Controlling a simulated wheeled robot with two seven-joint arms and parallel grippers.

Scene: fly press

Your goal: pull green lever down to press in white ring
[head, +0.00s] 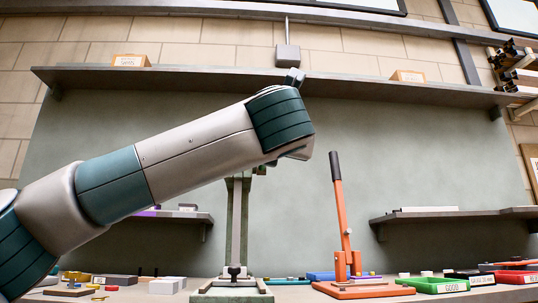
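The green press (238,225) stands on the bench a little left of centre, with its base (232,291) at the bottom of the head view. My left arm comes in from the left and crosses in front of the press's upper part, hiding its head. I cannot make out the green lever or the white ring. The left arm's far end bends away behind its teal joint, so the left gripper's fingers do not show. My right gripper is not in view.
An orange press (341,240) with a raised black-tipped handle stands to the right. A green tray (434,285) and a red tray (520,277) are further right. Small parts lie at the bench's left. A long shelf (400,89) runs above; two short shelves flank the middle.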

